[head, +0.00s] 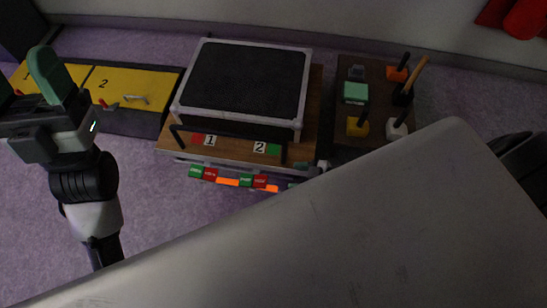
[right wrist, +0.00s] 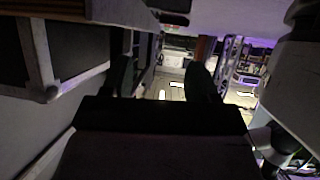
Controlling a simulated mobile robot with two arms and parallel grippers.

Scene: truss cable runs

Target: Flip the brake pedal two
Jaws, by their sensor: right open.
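No part is clearly readable as brake pedal two. A yellow panel marked 2 (head: 125,82) lies at the upper left in the head view, with a silver lever (head: 135,98) and a small red part (head: 106,105) at its front edge. A second plate marked 2 (head: 260,147), with a green square, sits on the wooden front of the black-topped box (head: 245,80).
A dark board (head: 345,130) with several small coloured levers stands right of the box. Red, green and orange blocks (head: 235,181) line the box's front. A large grey surface covers the lower right. Purple carpet (head: 160,220) is clear at lower left.

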